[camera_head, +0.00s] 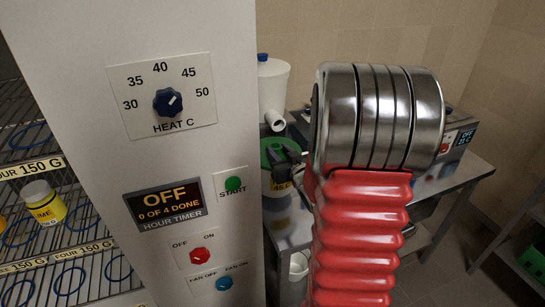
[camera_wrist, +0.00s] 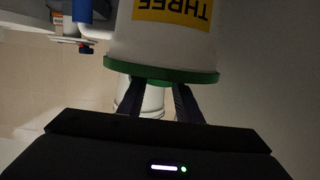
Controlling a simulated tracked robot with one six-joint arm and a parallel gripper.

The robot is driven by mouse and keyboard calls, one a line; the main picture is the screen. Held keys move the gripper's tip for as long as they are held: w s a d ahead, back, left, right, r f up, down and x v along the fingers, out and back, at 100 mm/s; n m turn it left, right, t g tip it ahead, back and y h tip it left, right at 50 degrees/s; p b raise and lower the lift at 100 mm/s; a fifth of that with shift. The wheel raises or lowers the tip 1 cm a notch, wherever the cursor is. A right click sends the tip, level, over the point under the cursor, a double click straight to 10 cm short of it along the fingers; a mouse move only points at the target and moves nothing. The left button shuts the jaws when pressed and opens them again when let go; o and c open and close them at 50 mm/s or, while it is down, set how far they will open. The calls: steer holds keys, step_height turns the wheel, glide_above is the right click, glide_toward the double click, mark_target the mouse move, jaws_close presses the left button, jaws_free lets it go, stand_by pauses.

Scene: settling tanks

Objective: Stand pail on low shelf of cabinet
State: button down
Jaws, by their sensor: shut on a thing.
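A white pail with a green lid or rim (camera_head: 268,146) and a yellow label reading "45 C" is beyond the control panel in the head view, partly hidden by my gripper (camera_head: 290,158). In the wrist view the pail (camera_wrist: 160,45) appears upside down, with a yellow "THREE" label and a green rim. My gripper (camera_wrist: 158,86) has its dark fingers at that rim and is shut on the pail. The cabinet (camera_head: 75,165) is at the left, with wire shelves behind a white control panel. Whether the pail rests on the bench is unclear.
A yellow-labelled jar (camera_head: 43,203) stands on a wire shelf marked with blue rings. A white tank with a pipe (camera_head: 272,85) stands behind the pail. A metal bench (camera_head: 455,178) carries a device with a display (camera_head: 462,137). A green crate (camera_head: 533,258) is far right.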

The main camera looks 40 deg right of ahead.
steer(key=shift+w+a, duration=0.1)
steer(key=shift+w, duration=0.45)
steer(key=shift+w+d+f, duration=0.1)
steer(key=shift+d+f, duration=0.15)
steer(key=shift+f, duration=0.4)
steer(key=shift+w+a+f, duration=0.15)
steer(key=shift+a+f, duration=0.05)
steer(key=shift+f, duration=0.9)
steer(key=c, duration=1.3)
jaws_free()
